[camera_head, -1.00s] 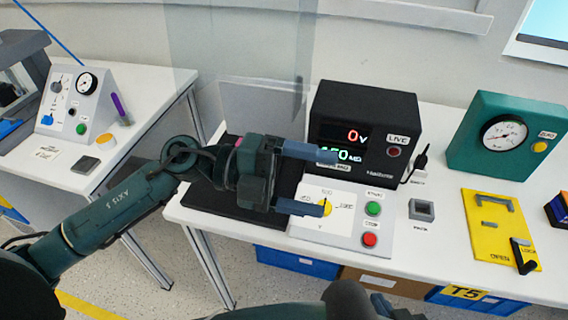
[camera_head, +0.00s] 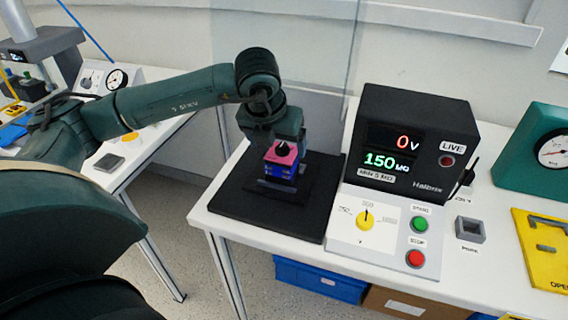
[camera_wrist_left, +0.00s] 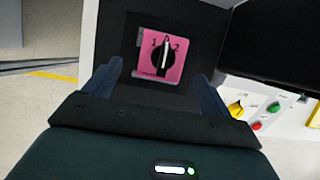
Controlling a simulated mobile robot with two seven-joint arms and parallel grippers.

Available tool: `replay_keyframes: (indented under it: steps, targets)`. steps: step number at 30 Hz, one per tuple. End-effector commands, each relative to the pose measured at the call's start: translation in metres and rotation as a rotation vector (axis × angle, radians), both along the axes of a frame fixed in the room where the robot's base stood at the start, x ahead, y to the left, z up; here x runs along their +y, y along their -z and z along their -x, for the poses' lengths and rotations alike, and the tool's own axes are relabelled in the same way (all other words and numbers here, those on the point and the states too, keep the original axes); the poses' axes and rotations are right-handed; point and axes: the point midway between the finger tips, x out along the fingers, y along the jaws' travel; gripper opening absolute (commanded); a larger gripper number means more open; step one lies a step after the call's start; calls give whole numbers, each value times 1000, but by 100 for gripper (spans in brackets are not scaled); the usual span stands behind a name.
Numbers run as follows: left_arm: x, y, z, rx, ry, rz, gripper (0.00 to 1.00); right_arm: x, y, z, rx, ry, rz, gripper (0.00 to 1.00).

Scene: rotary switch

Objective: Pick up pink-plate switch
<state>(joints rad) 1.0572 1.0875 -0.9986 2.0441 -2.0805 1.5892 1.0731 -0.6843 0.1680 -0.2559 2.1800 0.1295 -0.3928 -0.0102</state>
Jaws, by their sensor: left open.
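The pink-plate switch (camera_head: 281,153) has a pink top plate with a black knob and a blue-purple body below. It sits upright on the black mat (camera_head: 234,212) at the left end of the white table. In the left wrist view the pink plate (camera_wrist_left: 164,55) shows marks 1 and 2, with the knob's white line upright. My left gripper (camera_wrist_left: 160,85) is open, its two blue fingers on either side of the view with the switch between and beyond them. In the head view the gripper (camera_head: 281,165) is at the switch; whether its fingers touch it is hidden. My right gripper is not seen.
A clear screen (camera_head: 285,60) stands behind the mat.

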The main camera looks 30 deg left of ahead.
Motion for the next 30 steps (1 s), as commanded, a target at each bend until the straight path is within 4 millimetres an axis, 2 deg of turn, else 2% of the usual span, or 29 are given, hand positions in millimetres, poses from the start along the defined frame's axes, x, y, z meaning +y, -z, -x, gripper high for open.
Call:
replay_keyframes:
  steps: [8,15,18,25,30]
  targets:
    - [1,21,-9,2,3,2,84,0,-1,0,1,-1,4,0]
    - [4,53,-24,2,1,1,84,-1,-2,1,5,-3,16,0]
    - [5,60,-26,1,2,2,84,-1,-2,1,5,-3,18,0]
    - [5,62,-27,0,3,1,84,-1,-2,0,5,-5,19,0]
    - [5,62,-27,0,3,1,71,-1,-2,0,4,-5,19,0]
